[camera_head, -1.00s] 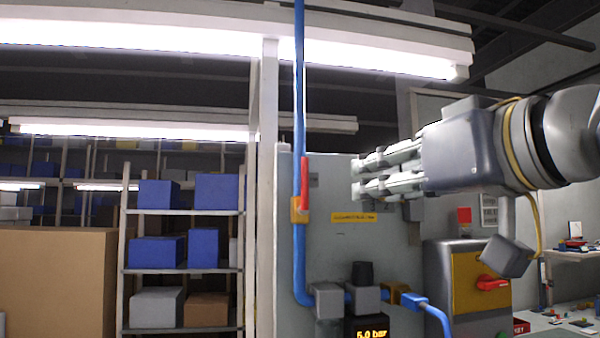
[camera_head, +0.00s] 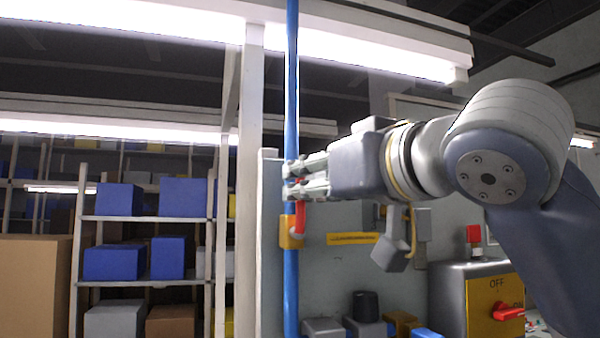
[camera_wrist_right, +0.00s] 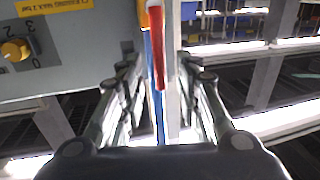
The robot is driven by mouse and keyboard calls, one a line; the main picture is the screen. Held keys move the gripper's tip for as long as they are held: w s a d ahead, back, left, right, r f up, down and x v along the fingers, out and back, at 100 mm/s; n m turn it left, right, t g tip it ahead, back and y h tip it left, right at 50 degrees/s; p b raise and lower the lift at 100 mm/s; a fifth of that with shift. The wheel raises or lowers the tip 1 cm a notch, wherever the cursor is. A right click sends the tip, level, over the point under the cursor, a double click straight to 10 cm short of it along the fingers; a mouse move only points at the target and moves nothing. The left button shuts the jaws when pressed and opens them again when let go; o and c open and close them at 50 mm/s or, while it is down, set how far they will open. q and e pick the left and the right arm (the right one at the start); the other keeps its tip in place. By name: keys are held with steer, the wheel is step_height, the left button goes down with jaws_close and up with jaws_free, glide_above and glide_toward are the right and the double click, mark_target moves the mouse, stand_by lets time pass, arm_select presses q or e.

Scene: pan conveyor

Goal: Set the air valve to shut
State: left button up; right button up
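The air valve has a brass-yellow body (camera_head: 289,236) on a vertical blue pipe (camera_head: 291,290). Its red lever (camera_head: 300,218) stands upright along the pipe; in the head view its upper part is hidden behind my fingers. My right gripper (camera_head: 291,180) is level with the upper part of the lever, coming in from the right. In the right wrist view the red lever (camera_wrist_right: 156,45) lies between the open fingers (camera_wrist_right: 163,85), with gaps visible on both sides. My left gripper is not in view.
A grey panel (camera_head: 340,265) with a yellow label (camera_head: 352,238) stands behind the pipe. A white post (camera_head: 247,190) is close left of it. A yellow switch box with a red knob (camera_head: 508,312) is at lower right. Shelves with boxes (camera_head: 147,218) stand at left.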

mark_target(301, 226)
steer(key=x, duration=0.3)
steer(key=shift+p, duration=0.3)
steer(key=shift+w+a, duration=0.1)
steer(key=shift+w, duration=0.15)
jaws_close()
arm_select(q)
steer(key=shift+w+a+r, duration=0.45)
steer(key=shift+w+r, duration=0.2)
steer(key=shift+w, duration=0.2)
arm_select(e)
steer(key=shift+w+f, duration=0.1)
steer(key=shift+w, duration=0.1)
